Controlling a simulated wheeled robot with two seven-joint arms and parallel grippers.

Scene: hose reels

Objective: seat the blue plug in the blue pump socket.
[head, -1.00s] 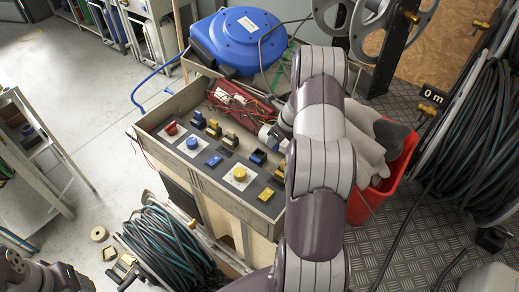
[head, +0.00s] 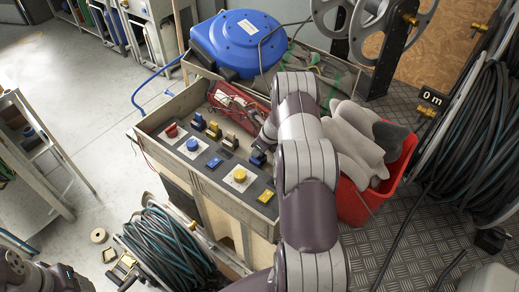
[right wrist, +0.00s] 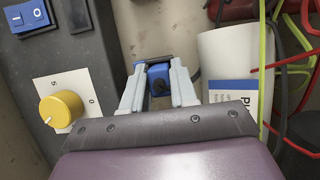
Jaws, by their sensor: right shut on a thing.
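My right gripper (right wrist: 159,88) is shut on the blue plug (right wrist: 158,77), which has a dark end, in the right wrist view. The plug sits low in the box beside the panel edge; I cannot tell whether it touches the floor. In the head view, the plug (head: 258,157) shows beside my right gripper (head: 265,148). A blue fitting (head: 198,119) stands at the far end of a row on the panel and looks like the blue pump socket; its label is unreadable. My left gripper (head: 72,279) is at the lower left, its jaws unclear.
The open box (head: 150,128) holds a panel with a yellow knob (right wrist: 60,109), a blue switch (right wrist: 30,16) and other fittings. A white labelled cylinder (right wrist: 222,65) and loose wires (right wrist: 283,75) lie close to the right of the plug. A red bin (head: 360,205) stands beside the box.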

